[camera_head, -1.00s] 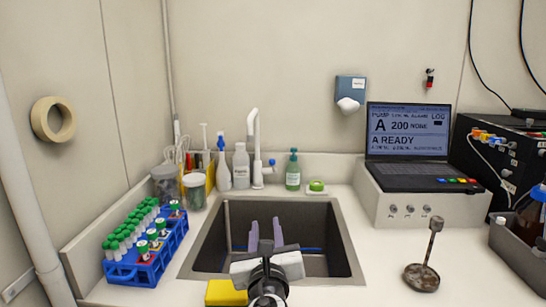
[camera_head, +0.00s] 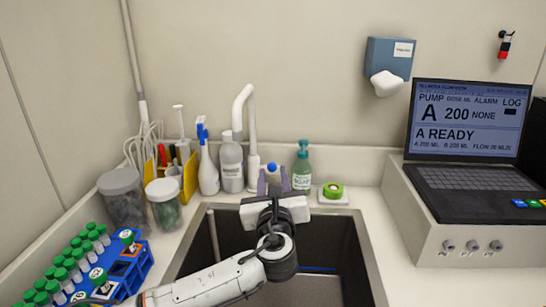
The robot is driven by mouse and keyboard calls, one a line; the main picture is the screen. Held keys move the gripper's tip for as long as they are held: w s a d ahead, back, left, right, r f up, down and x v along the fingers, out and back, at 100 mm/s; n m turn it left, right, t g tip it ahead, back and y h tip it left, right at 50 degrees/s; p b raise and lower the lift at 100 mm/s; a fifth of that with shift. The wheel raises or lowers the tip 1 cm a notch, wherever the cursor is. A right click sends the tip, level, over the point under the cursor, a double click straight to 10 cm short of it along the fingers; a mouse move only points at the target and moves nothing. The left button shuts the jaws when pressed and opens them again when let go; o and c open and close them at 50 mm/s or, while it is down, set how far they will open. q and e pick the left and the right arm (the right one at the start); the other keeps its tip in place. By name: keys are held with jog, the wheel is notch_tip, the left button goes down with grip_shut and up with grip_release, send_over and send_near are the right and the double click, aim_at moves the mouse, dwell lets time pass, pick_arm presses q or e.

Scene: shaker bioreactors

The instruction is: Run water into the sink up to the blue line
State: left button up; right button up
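The dark sink (camera_head: 335,238) is at the bottom middle, its left part hidden by my arm. A short stretch of the blue line (camera_head: 320,269) shows low on its inner wall. I see no water in the visible part. The white faucet (camera_head: 250,125) stands behind the sink, and no stream shows from it. Its blue-tipped knob (camera_head: 271,168) shows between the fingertips of my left gripper (camera_head: 273,182). The two fingers are apart, pointing at the knob; I cannot tell whether they touch it. My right gripper is out of view.
A green soap bottle (camera_head: 302,166) and a green-topped sponge dish (camera_head: 333,193) stand close right of the gripper. Bottles (camera_head: 231,165) and jars (camera_head: 164,203) stand left of the faucet. A blue tube rack (camera_head: 125,268) is at the lower left, the laptop (camera_head: 470,150) at right.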

pick_arm(q)
jog(key=w, duration=0.5)
jog(key=w+a, duration=0.1)
jog(key=w, duration=0.2)
grip_shut()
jog(key=shift+f, duration=0.1)
